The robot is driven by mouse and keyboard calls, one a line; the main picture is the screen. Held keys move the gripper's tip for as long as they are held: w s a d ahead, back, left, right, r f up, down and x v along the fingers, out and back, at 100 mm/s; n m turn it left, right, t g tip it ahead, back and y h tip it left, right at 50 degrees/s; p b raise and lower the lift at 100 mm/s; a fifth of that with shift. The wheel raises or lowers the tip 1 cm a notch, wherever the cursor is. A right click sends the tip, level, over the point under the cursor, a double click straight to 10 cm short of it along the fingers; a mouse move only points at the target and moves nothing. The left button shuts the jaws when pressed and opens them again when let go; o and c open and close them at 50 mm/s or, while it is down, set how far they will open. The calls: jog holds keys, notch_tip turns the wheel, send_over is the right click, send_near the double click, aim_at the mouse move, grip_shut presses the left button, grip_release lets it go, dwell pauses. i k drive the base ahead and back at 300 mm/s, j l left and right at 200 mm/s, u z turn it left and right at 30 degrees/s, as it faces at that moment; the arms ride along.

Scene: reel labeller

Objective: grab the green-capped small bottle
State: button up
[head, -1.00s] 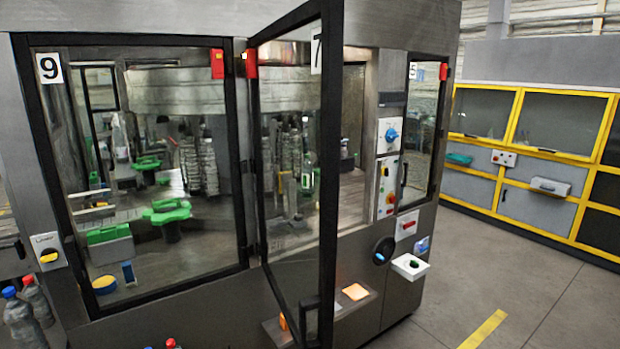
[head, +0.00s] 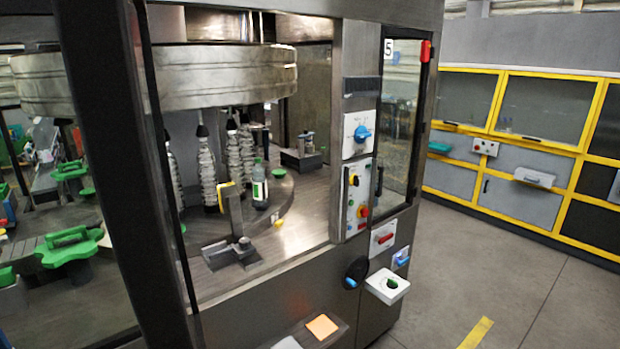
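The small bottle (head: 259,187) stands upright on the round carousel plate (head: 289,192) inside the machine. It is dark with a pale label, and its top looks green. It stands just right of several grey ribbed columns (head: 208,172) and behind a metal post with a yellow top (head: 233,205). My gripper is not in view.
A dark door frame (head: 110,150) crosses the left of the view. The opening right of it shows the machine's interior. Green star-shaped knobs (head: 70,247) sit at left. A control panel (head: 357,195) and a white box (head: 387,286) flank the opening at right. Floor at right is clear.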

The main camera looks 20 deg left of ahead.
aim_at(258, 181)
jog(key=i+l+u, duration=0.2)
jog(key=i, duration=0.6)
jog(key=i+j+u, duration=0.65)
jog(key=i+u, duration=0.15)
jog(key=i+j+u, duration=0.15)
jog(key=i+u, duration=0.25)
jog(key=i+j, duration=0.2)
jog(key=i+j+u, duration=0.1)
jog(key=i, duration=0.3)
jog(key=j, duration=0.1)
